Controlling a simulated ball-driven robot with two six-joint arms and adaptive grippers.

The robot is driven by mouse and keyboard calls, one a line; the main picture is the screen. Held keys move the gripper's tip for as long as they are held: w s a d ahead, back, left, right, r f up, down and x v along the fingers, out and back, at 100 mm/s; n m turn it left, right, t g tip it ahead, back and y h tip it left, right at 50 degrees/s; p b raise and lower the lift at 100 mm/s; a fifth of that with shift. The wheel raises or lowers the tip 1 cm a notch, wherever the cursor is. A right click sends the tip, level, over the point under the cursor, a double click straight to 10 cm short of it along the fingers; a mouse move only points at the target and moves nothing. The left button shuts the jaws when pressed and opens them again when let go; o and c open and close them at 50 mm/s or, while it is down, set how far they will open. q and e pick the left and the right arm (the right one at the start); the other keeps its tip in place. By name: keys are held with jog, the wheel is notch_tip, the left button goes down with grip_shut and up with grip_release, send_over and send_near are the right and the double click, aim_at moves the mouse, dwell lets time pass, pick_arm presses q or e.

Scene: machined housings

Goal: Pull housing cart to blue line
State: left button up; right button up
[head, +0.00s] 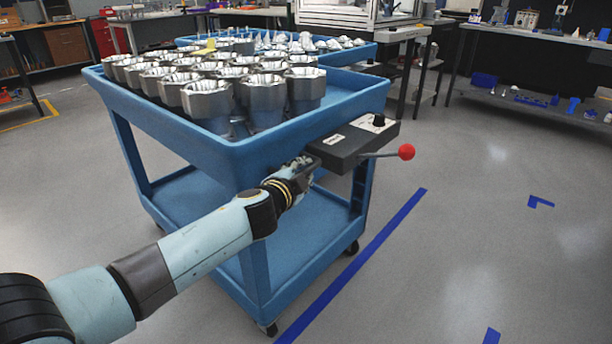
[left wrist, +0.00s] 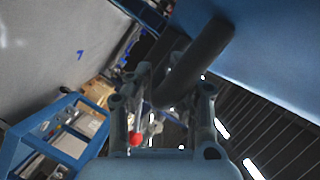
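The blue housing cart (head: 285,150) stands on the grey floor, its upper tray filled with several silver machined housings (head: 200,97). A blue line (head: 370,257) runs along the floor at the cart's right side, and the near wheel (head: 268,328) is right by it. My left gripper (head: 303,168) is at the cart's near end, just below a black box. In the left wrist view, a dark handle bar (left wrist: 205,55) passes between the fingers of this gripper (left wrist: 167,70), which appear closed around it. The exact finger contact is partly hidden. My right gripper is not in view.
The black box (head: 350,142) carries a lever with a red knob (head: 406,152) sticking out right. Another blue cart (head: 345,55) with metal parts stands just behind. Workbenches line the back.

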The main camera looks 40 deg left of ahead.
pick_arm(q)
jog(key=o, duration=0.4)
jog(key=shift+d+r, duration=0.15)
jog(key=shift+d, duration=0.25)
jog(key=shift+s, duration=0.45)
jog(key=v, duration=1.1)
jog(key=shift+s, duration=0.1)
jog(key=shift+d, duration=0.1)
